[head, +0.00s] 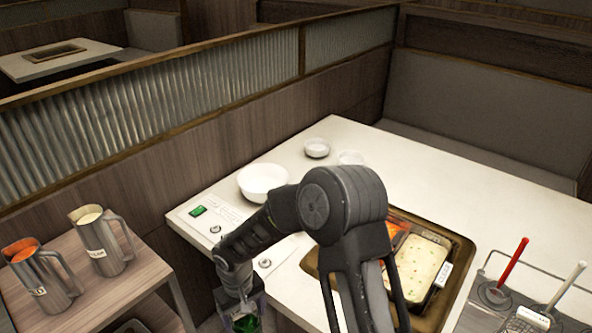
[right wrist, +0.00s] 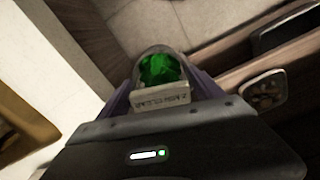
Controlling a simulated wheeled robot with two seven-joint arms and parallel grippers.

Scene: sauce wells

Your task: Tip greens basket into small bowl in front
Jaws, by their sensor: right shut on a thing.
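The greens basket (head: 247,323) is a small clear container with bright green contents, at the bottom edge of the head view and partly cut off. In the right wrist view the basket (right wrist: 162,98) has a pale label with dark lettering, and the greens lie inside. My right gripper (head: 238,298) is shut on the basket, off the table's near left side. Its fingers (right wrist: 160,92) flank the basket in the wrist view. My left gripper is not in view.
A large white bowl (head: 263,192) stands nearer on the table (head: 440,170). A hotpot with a red and a pale broth (head: 422,262) is sunk in the table, partly behind my arm. Two metal pitchers (head: 102,245) stand on a wooden cart (head: 140,272) at left. Ladles (head: 512,265) are at right.

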